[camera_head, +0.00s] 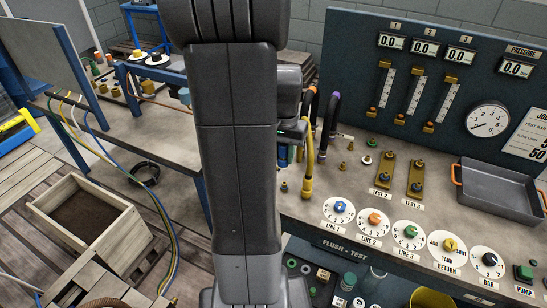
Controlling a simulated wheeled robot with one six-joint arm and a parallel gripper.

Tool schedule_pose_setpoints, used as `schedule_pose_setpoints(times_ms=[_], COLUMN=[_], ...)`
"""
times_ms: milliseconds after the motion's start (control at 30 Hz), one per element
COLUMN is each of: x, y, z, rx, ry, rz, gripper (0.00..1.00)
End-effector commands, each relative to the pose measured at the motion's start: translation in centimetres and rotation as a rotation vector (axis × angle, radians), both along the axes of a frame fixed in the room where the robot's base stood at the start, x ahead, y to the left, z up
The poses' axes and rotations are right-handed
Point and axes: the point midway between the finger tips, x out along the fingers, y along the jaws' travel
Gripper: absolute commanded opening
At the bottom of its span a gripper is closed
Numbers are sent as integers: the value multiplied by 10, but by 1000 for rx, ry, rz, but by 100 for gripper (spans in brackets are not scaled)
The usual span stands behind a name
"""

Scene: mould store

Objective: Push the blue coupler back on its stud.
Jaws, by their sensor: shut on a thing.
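My gripper (291,142) is at the back left of the test bench, partly hidden behind my own arm. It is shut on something. A small blue part (283,156), seemingly the blue coupler, shows just below the gripper at the edge of my arm. Its lower end and any stud under it are hard to make out. I cannot tell whether it touches a stud. A yellow hose (309,160) with a yellow end fitting (307,188) stands close to the right of the gripper.
Purple and dark hoses (331,115) rise behind the yellow one. Small brass fittings (342,167) and two brass plates (384,170) lie to the right. A row of dials, including LINE 1 (341,208), lines the front. A grey tray (492,185) is at far right.

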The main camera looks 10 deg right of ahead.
Motion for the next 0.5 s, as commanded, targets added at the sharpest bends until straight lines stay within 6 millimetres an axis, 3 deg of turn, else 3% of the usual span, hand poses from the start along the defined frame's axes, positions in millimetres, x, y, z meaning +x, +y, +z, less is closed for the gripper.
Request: schedule_pose_setpoints(times_ms=[67,500], x=[4,4], y=[-9,-8], z=[0,-52], rx=[0,0], ry=[0,0], rz=[-2,1], gripper=[0,0])
